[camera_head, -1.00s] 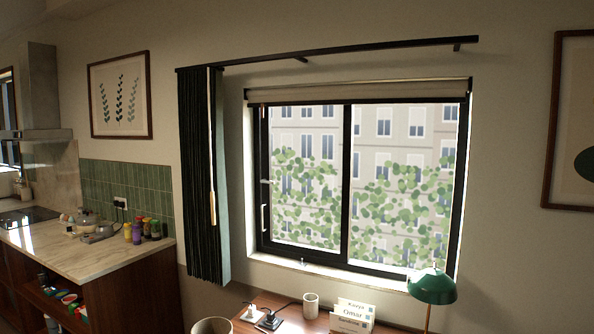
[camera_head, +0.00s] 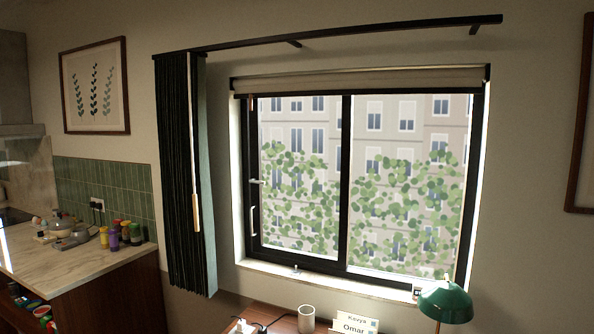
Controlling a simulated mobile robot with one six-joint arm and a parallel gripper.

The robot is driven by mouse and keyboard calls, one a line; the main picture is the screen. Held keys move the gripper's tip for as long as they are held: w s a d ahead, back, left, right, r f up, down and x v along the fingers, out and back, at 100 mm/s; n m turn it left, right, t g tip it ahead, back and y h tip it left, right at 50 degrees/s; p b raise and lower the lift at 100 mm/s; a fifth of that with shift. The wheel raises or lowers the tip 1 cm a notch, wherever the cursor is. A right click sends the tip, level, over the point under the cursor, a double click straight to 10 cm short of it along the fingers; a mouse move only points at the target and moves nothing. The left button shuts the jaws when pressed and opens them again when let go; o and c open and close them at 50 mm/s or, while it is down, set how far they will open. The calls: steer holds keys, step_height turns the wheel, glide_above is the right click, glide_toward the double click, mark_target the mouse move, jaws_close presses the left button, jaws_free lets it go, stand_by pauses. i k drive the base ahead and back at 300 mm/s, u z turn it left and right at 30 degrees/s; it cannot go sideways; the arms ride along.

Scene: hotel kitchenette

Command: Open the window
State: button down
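The window (camera_head: 347,190) has a black frame with two panes side by side, split by a dark upright bar. A light handle (camera_head: 252,220) stands upright on the left side of the left pane, and a small light lever (camera_head: 254,182) sits above it. The left pane appears closed. A rolled blind (camera_head: 360,80) is gathered at the top. A dark curtain (camera_head: 180,180) is bunched at the left, with a light wand (camera_head: 196,212) hanging on it. My gripper is not in view.
A wooden desk (camera_head: 285,322) stands below the window, with a white cup (camera_head: 306,318), name cards (camera_head: 357,324) and a green lamp (camera_head: 445,302) near the right side. A marble counter (camera_head: 60,262) with several jars is at the left.

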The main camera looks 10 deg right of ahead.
mark_target(255, 210)
steer(key=u, duration=0.1)
steer(key=k, duration=0.65)
steer(key=u, duration=0.55)
steer(key=k, duration=0.7)
steer(key=u, duration=0.55)
steer(key=i, duration=0.85)
steer(key=u, duration=0.35)
steer(key=i, duration=2.4)
steer(key=z, duration=0.2)
